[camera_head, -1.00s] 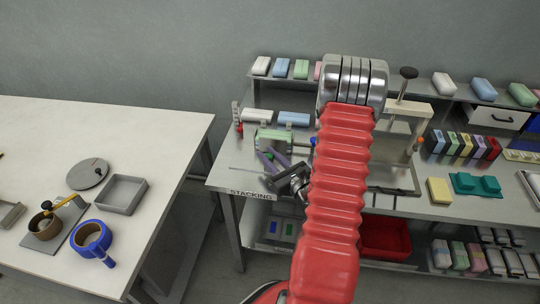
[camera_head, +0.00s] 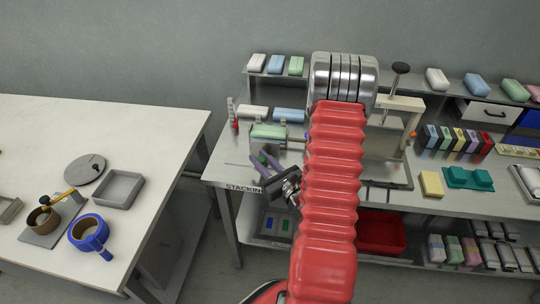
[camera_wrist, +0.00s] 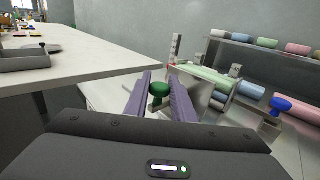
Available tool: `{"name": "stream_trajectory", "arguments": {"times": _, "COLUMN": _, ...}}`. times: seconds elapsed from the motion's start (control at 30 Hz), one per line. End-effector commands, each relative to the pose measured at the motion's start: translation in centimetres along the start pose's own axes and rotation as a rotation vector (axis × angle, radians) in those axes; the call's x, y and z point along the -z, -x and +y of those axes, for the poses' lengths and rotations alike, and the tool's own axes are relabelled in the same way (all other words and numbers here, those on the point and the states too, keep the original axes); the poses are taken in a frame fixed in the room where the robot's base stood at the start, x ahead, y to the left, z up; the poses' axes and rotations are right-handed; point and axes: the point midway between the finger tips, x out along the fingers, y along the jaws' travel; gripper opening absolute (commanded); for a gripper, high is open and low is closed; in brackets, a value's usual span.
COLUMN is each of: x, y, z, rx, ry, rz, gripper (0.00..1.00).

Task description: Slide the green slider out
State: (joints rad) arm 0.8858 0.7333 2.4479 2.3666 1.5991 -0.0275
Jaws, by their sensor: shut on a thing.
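My gripper (camera_wrist: 160,90) is shut on a dark green round knob (camera_wrist: 159,88), which shows between its two purple fingers in the wrist view. The fingers also show in the head view (camera_head: 265,162), just in front of the wrapper's pale green block (camera_head: 268,131). The same pale green block lies beyond and right of the fingers in the wrist view (camera_wrist: 205,74). I take the knob to be the green slider's handle; the rest of the slider is hidden behind the fingers. A blue knob (camera_wrist: 281,104) sticks out at the right of the wrapper.
The wrapper stands on a bench (camera_head: 228,169) with a front "STACKING" label. White and blue packs lie behind it, and a shelf of packs runs above. A separate table (camera_head: 150,125) with a grey tray (camera_head: 122,189) is at the left, across a gap.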

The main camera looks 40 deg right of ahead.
Motion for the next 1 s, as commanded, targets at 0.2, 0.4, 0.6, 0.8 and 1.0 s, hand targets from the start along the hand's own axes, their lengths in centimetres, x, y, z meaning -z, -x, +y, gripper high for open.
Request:
{"name": "stream_trajectory", "arguments": {"times": 0.2, "x": 0.05, "y": 0.22, "z": 0.13, "rx": 0.003, "ry": -0.001, "rz": 0.001, "gripper": 0.00}}
{"name": "stream_trajectory", "arguments": {"times": 0.4, "x": 0.07, "y": 0.36, "z": 0.03, "rx": 0.005, "ry": -0.002, "rz": 0.002, "gripper": 0.29}}
{"name": "stream_trajectory", "arguments": {"times": 0.6, "x": 0.04, "y": 0.42, "z": -0.23, "rx": 0.011, "ry": -0.001, "rz": 0.001, "gripper": 0.40}}
{"name": "stream_trajectory", "arguments": {"times": 0.8, "x": 0.01, "y": 0.44, "z": -0.35, "rx": 0.013, "ry": 0.000, "rz": 0.001, "gripper": 0.40}}
{"name": "stream_trajectory", "arguments": {"times": 1.0, "x": 0.02, "y": 0.82, "z": -0.22, "rx": 0.012, "ry": 0.000, "rz": 0.000, "gripper": 0.40}}
